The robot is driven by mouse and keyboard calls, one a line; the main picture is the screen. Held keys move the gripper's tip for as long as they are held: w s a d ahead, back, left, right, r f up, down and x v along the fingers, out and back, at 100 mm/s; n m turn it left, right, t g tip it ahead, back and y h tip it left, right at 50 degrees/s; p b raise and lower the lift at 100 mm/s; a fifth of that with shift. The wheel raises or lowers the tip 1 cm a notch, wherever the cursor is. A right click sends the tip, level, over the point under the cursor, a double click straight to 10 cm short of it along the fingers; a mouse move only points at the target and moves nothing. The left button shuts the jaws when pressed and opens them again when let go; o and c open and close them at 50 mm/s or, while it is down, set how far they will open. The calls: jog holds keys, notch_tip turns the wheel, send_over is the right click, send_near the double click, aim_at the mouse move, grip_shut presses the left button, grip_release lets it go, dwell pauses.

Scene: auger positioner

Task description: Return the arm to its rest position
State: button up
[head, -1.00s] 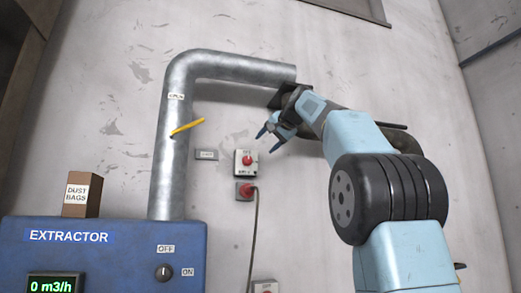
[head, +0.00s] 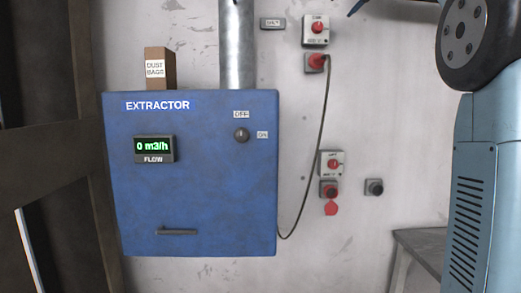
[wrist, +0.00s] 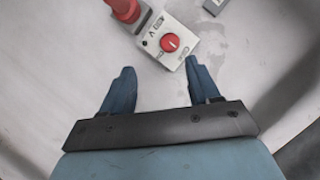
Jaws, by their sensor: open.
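My gripper (wrist: 160,78) shows in the wrist view with its two blue fingers spread wide and nothing between them. A white switch box with a red knob (wrist: 170,42) lies beyond the fingertips, apart from them. In the head view my arm fills the right edge: a black round joint and a light blue link. Only a dark blue fingertip shows at the top edge there; the rest of the gripper is out of frame.
The blue extractor (head: 200,205) stands against the wall, its flow display (head: 154,149) reading 0 m3/h. A grey pipe (head: 237,45) rises from it. A red plug (head: 316,62) has a hanging cable. A grey table-like surface (head: 420,245) stands at lower right.

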jog(key=s+a+f+n+g+h, duration=0.1)
jog(key=s+f+n+g, duration=0.1)
jog(key=s+f, duration=1)
jog(key=s+a+f+n+g+h, duration=0.1)
jog(key=s+f+n+g, duration=0.1)
jog(key=s+f, duration=1)
jog(key=s+a+f+n+g+h, duration=0.1)
jog(key=s+f, duration=1)
jog(key=f, duration=1.8)
jog(key=a+n+g, duration=0.1)
jog(key=g, duration=0.1)
jog(key=shift+s+f+g+h, duration=0.2)
jog(key=shift+s+g+h, duration=0.1)
jog(key=shift+s+h, duration=0.1)
